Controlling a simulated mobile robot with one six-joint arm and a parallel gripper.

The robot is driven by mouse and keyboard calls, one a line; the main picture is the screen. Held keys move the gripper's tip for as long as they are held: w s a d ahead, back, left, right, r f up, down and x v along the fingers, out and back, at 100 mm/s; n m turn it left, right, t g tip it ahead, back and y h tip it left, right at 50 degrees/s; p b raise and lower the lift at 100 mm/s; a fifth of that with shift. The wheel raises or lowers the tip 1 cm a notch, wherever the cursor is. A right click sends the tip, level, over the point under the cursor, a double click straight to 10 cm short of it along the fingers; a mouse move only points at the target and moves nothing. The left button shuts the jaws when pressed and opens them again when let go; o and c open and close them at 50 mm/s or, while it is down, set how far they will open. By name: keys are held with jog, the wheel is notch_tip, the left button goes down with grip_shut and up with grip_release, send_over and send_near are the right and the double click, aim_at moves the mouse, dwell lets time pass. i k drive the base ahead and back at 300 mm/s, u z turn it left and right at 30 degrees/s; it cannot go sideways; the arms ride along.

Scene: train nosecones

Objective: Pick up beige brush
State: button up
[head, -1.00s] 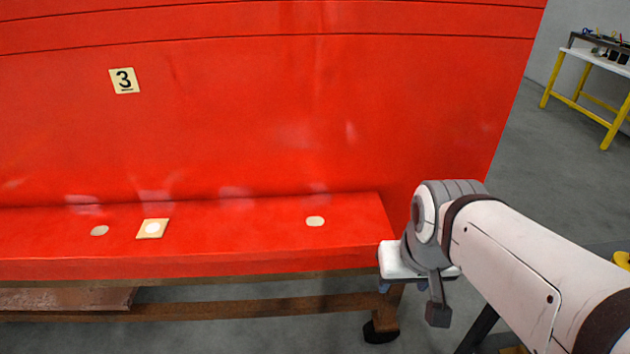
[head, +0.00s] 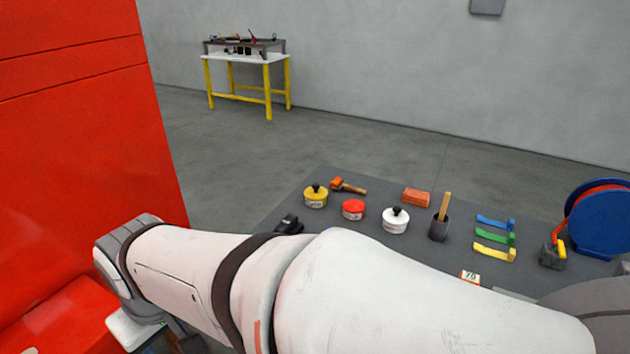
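A dark grey cup (head: 438,229) stands on the grey table, holding an upright beige stick (head: 444,205) that looks like a brush handle; its lower end is hidden in the cup. No bristles show, so I cannot tell for sure that it is the beige brush. My arm crosses the front of the view, and the end of it, with my gripper (head: 146,332), is at the lower left beside the red nosecone, far left of the cup. The fingers are mostly hidden or cut off, so I cannot tell whether they are open.
The grey table (head: 285,208) also holds yellow (head: 316,198), red (head: 353,211) and white (head: 395,222) pots, a wooden-handled orange tool (head: 348,187), an orange block (head: 416,198), coloured strips (head: 495,238) and a blue reel (head: 600,222). The red nosecone (head: 80,130) borders the left.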

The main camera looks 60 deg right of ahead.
aim_at(447, 195)
jog(key=z, duration=2.95)
jog(key=i, duration=0.65)
jog(key=u, duration=0.15)
